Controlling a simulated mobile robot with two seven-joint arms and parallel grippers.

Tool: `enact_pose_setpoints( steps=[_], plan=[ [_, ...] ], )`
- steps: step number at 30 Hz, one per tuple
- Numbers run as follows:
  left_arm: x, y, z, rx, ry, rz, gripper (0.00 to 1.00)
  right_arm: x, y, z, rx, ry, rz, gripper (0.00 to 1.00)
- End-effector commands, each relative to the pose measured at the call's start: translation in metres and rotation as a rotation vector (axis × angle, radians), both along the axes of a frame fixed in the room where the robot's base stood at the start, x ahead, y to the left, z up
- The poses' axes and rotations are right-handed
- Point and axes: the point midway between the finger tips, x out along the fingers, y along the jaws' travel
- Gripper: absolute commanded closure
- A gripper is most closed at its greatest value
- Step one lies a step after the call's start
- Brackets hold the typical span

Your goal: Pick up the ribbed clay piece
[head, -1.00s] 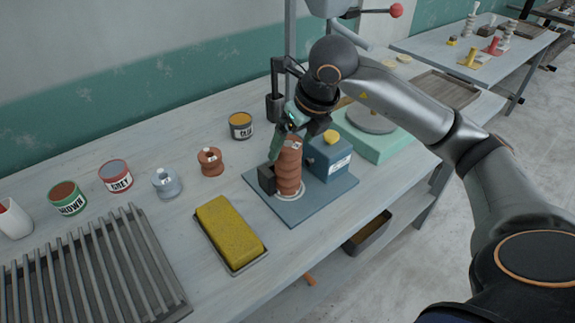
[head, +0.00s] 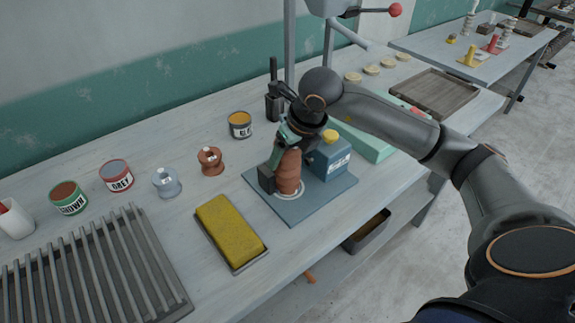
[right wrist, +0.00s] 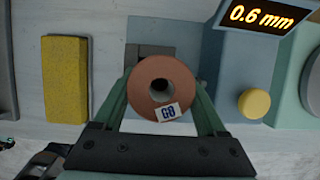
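The ribbed clay piece (head: 289,175), a reddish-brown ringed cylinder, stands upright on the blue-grey plate (head: 322,200) in the head view. In the right wrist view its round top (right wrist: 144,95) shows a central hole and a small white label reading "GO". My right gripper (head: 283,155) is over the piece from above, with its green fingers (right wrist: 161,102) on either side of it. The piece's top hides the fingertips in the wrist view, so I cannot tell whether they touch it. My left gripper is out of view.
A blue box with a yellow button (head: 331,137) stands close right of the piece; its display (right wrist: 262,15) reads 0.6 mm. A yellow sponge (head: 229,227) lies in front left. A brown spool (head: 210,160) and an orange-topped can (head: 240,125) stand behind left.

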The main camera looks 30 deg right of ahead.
Motion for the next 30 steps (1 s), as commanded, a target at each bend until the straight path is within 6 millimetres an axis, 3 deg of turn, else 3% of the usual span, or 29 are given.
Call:
enact_pose_setpoints(
  steps=[2, 18, 30],
  plan=[
    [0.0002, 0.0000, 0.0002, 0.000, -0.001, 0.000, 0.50, 0.0000, 0.0001, 0.0002, 0.000, 0.000, 0.000, 0.39],
    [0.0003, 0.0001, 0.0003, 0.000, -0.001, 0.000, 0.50, 0.0000, 0.0001, 0.0005, 0.000, -0.001, 0.000, 1.00],
    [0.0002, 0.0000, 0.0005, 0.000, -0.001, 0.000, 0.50, 0.0008, 0.0001, 0.0024, 0.001, -0.006, 0.000, 1.00]
  ],
)
